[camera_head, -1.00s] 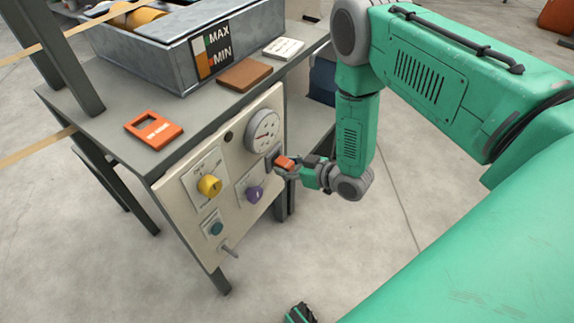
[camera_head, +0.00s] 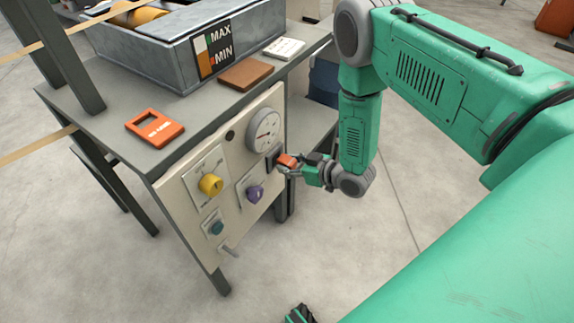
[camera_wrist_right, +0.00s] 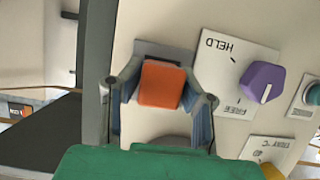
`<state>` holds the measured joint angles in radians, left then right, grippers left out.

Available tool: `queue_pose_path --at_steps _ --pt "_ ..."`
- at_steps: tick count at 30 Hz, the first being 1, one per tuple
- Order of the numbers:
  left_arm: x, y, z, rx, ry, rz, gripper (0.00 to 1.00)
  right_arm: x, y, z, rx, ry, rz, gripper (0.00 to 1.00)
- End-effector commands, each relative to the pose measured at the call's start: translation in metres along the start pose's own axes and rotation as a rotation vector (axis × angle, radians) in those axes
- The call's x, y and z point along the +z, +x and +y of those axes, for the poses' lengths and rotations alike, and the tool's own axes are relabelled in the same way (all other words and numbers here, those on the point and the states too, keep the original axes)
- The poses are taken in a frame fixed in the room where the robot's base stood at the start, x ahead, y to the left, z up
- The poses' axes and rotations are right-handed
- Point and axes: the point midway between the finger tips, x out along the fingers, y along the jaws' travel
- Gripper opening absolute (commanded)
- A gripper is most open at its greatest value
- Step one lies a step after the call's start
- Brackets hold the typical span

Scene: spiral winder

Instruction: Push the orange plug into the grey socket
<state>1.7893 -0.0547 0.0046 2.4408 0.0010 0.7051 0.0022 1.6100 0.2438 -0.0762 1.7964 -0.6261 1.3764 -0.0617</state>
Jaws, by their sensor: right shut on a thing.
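The orange plug (camera_head: 287,160) is at the right edge of the pale control panel (camera_head: 232,138), below the round gauge. My right gripper (camera_head: 284,167) is shut on it, and in the right wrist view the orange plug (camera_wrist_right: 162,84) sits between the two fingers (camera_wrist_right: 161,98). The grey socket (camera_wrist_right: 172,54) shows behind the plug's far end, with a dark opening partly covered by the plug. In the head view the socket (camera_head: 272,159) is a small dark patch beside the plug. I cannot tell how deep the plug sits.
An orange tag (camera_head: 155,128) lies on the bench above. Open floor lies right of the bench.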

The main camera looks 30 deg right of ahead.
Motion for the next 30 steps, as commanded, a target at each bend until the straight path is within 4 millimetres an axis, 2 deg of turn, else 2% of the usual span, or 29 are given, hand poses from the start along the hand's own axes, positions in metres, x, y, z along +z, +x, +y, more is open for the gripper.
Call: queue_pose_path --at_steps 30 --pt "-0.0003 -0.0057 0.0000 0.000 0.000 0.000 0.40 -0.0023 -0.0012 -0.0063 0.001 0.000 0.000 0.04"
